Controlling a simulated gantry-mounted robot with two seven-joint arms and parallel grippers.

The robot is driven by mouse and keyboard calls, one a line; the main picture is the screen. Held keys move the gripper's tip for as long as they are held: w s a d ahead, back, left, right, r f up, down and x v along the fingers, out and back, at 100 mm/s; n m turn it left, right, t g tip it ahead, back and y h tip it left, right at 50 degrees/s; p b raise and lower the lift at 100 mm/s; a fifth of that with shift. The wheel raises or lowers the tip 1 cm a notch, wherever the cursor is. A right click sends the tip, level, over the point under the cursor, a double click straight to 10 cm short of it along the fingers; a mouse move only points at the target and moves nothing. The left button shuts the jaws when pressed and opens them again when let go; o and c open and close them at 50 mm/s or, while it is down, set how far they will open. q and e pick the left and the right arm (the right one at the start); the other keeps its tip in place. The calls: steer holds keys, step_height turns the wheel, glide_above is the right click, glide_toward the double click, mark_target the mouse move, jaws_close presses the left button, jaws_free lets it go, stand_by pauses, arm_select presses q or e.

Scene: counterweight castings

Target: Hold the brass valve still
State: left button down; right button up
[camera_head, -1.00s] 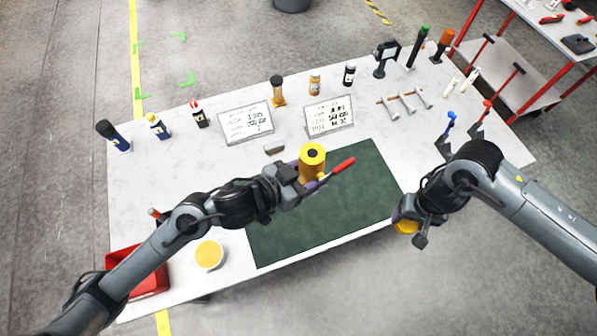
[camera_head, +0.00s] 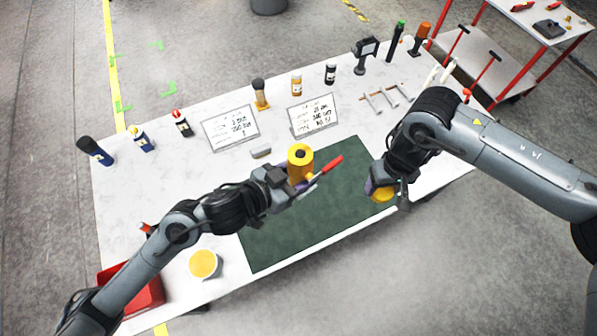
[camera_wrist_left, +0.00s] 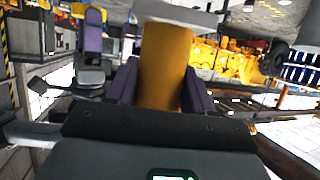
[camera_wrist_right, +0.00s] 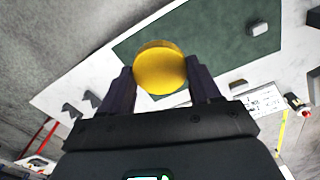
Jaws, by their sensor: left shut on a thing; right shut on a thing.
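The brass valve (camera_head: 300,157) is a yellow cylinder with a dark hole in its top and a red handle (camera_head: 332,164) sticking out to the right. My left gripper (camera_head: 296,181) is shut on it, above the green mat. In the left wrist view the valve's body (camera_wrist_left: 165,65) stands between the purple fingers. My right gripper (camera_head: 382,188) is shut on a yellow round piece (camera_head: 383,196), over the mat's right end and apart from the valve. The right wrist view shows this piece's round face (camera_wrist_right: 160,70) between the fingers. Its far side is hidden.
The green mat (camera_head: 290,235) lies on the white table (camera_head: 130,200). A small grey block (camera_head: 261,152) and two printed cards (camera_head: 230,127) are behind it. Bottles and tools line the back.

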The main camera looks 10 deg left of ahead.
steer(key=w+a+r+n, duration=0.3)
steer(key=a+r, duration=0.2)
steer(key=r, duration=0.2)
steer(key=w+a+r+n, duration=0.3)
steer(key=a+r+n, duration=0.1)
steer(key=a+r, duration=0.15)
step_height(320, 180, up, 11)
steer(key=m, duration=0.3)
glide_above(300, 154)
steer(key=shift+w, duration=0.1)
steer(key=shift+f, duration=0.1)
steer(key=shift+f, duration=1.95)
steer(key=shift+f, duration=0.1)
steer(key=shift+f, duration=0.75)
steer(key=shift+f, duration=0.55)
